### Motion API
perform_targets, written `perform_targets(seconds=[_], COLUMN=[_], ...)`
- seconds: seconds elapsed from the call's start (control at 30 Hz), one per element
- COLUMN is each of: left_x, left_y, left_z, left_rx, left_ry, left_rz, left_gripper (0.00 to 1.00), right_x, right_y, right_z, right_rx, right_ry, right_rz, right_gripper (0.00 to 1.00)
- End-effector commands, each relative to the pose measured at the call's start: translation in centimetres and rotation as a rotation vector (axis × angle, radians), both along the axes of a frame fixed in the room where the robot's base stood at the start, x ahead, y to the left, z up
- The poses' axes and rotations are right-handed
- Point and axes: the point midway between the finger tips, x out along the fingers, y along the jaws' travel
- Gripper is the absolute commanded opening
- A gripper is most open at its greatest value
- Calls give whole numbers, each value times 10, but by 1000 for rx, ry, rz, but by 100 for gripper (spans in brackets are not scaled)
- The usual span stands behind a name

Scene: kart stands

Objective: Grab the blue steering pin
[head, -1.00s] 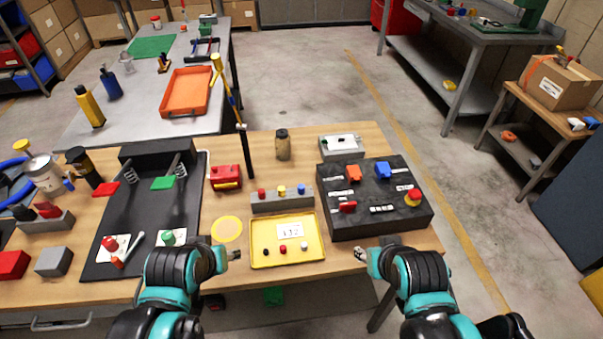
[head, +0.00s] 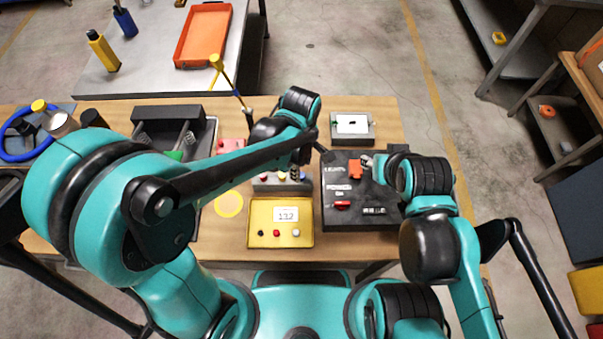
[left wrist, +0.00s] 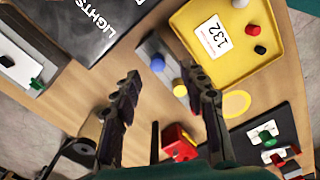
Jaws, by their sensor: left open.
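The blue steering pin (left wrist: 157,64) stands in a grey block (left wrist: 150,48) beside a yellow pin (left wrist: 180,83) in the left wrist view. My left gripper (left wrist: 161,77) is open and empty, its fingers spread on either side of the blue pin's place in the picture; it appears to be above the block, not gripping. In the head view my left gripper (head: 297,166) hangs over the block's right part and partly hides the blue pin. A red pin (head: 266,176) shows at the block's left end. My right gripper (head: 367,160) is over the black panel, its opening unclear.
A yellow tray (head: 254,238) with a 132 label and small black, red and white pegs lies in front of the block. The black switch panel (head: 335,215) is close on the right.

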Motion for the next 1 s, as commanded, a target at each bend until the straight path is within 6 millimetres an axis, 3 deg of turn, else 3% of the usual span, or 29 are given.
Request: perform_targets(seconds=[0.3, 0.57, 0.6, 0.77, 1.0], left_x=[3, 2, 2, 2, 3], left_y=[-2, -2, -2, -2, -2], left_z=[-46, -48, -48, -48, -48], left_rx=[0, -1, -1, -1, -1], left_ry=[-1, -2, -2, -2, -2], left_rz=[-1, -1, -1, -1, -1], left_gripper=[43, 43, 40, 0, 0], right_x=[0, 0, 0, 0, 0], right_y=[0, 0, 0, 0, 0], right_z=[-18, -17, -17, -17, -17], right_rx=[0, 0, 0, 0, 0], right_ry=[0, 0, 0, 0, 0], right_rz=[0, 0, 0, 0, 0], right_gripper=[40, 40, 40, 40, 40])
